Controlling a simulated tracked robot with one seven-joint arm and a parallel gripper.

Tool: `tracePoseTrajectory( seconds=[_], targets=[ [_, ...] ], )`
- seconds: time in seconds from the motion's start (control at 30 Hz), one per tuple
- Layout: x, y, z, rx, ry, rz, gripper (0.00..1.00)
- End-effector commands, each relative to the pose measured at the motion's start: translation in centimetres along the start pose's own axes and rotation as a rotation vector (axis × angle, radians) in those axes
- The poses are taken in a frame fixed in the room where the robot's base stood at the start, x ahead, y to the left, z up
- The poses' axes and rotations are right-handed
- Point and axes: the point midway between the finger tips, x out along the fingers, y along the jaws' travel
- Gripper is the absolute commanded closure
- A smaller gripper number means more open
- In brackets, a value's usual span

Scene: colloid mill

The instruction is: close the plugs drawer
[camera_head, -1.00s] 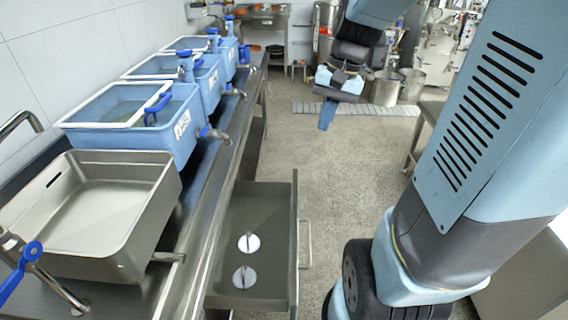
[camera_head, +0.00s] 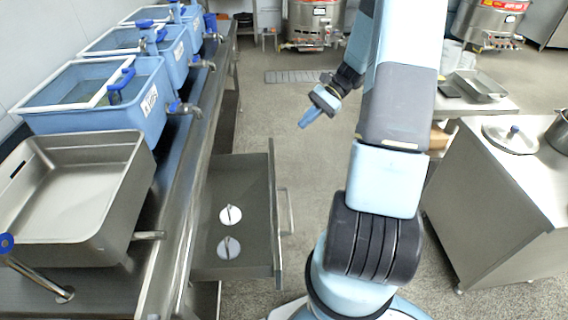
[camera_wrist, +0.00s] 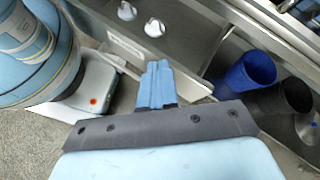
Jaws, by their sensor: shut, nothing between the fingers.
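The plugs drawer (camera_head: 262,262) is pulled out from under the steel counter, with two white round plugs (camera_head: 230,214) lying on its floor. Its bar handle (camera_head: 287,211) is on the outer right face. My gripper (camera_head: 306,118) is shut and empty, in the air beyond the drawer's far end and to the right of it, not touching it. In the wrist view the shut fingers (camera_wrist: 157,82) point towards the open drawer (camera_wrist: 180,35), and the plugs (camera_wrist: 154,28) show inside it. Part of the drawer front is hidden behind my fingers there.
A steel basin (camera_head: 80,200) and several blue tubs (camera_head: 95,95) with taps line the counter at left. Blue and dark cylindrical containers (camera_wrist: 246,75) stand beside the drawer in the wrist view. A steel cabinet (camera_head: 505,205) is at right.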

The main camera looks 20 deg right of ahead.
Motion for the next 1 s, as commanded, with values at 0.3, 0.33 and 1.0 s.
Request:
tracePoseTrajectory(
  seconds=[0.3, 0.33, 1.0],
  targets=[
    [1.7, 2.5, -8.3, 0.200, -0.204, -0.202, 1.00],
    [1.9, 2.7, -9.0, 0.218, -0.223, -0.222, 1.00],
    [5.8, 7.9, -19.8, 0.471, -0.508, -0.563, 1.00]
  ],
)
